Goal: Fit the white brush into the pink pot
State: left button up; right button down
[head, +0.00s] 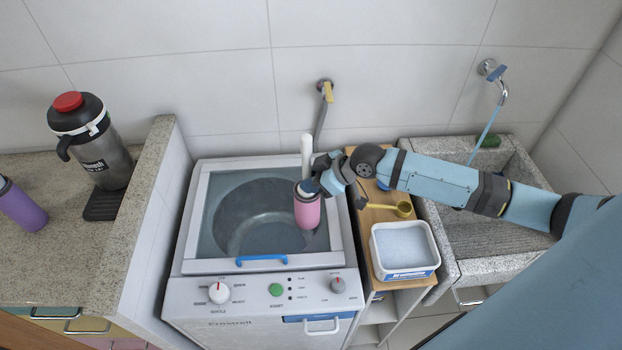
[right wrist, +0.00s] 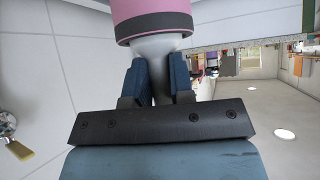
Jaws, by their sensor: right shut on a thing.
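The white brush (head: 307,148) stands nearly upright over the washing machine, its handle pointing up. Its lower end meets the dark-rimmed opening of the pink pot (head: 307,211); how deep it sits inside is hidden. My right gripper (head: 313,186) is shut on the brush just above the pot's rim. In the right wrist view the two blue fingers (right wrist: 160,82) flank the pale brush shaft (right wrist: 154,52), and the pink pot (right wrist: 150,8) with its dark rim is beside them. I cannot tell whether the pot rests on the lid. My left gripper is not in view.
The washing machine (head: 262,300) has a glass lid with a blue handle (head: 262,260). A flask (head: 105,160) stands on the left counter.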

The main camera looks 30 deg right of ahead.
jog(key=shift+f, duration=0.45)
jog(key=c, duration=0.9)
grip_release()
jog(key=shift+b+v, duration=1.2)
jog(key=shift+v, duration=5.7)
jog(key=shift+d, duration=0.1)
